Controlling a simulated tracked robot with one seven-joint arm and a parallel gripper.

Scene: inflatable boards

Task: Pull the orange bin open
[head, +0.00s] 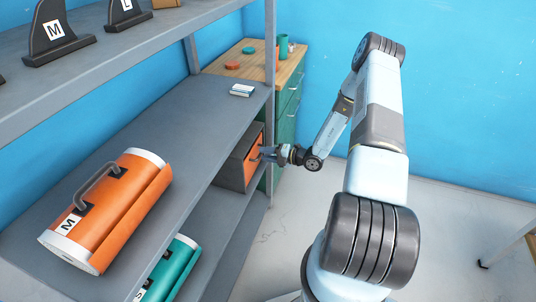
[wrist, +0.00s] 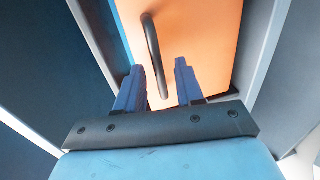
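The orange bin (head: 254,146) sits in a dark housing under the grey middle shelf, its orange front facing right toward my arm. Its front fills the upper middle of the wrist view (wrist: 205,40). A dark bar handle (wrist: 152,42) stands out from that front. My gripper (head: 266,153) is at the bin's front. In the wrist view its two blue fingers (wrist: 158,65) are apart, with the handle showing in the gap between them. Neither finger visibly touches the handle, and how deep it lies between them is unclear. The bin looks shut; its inside is hidden.
An orange rolled board (head: 115,205) lies on the middle shelf, and a teal one (head: 172,270) lies lower. A green drawer cabinet (head: 288,118) stands behind the bin. Floor right of the shelf is open.

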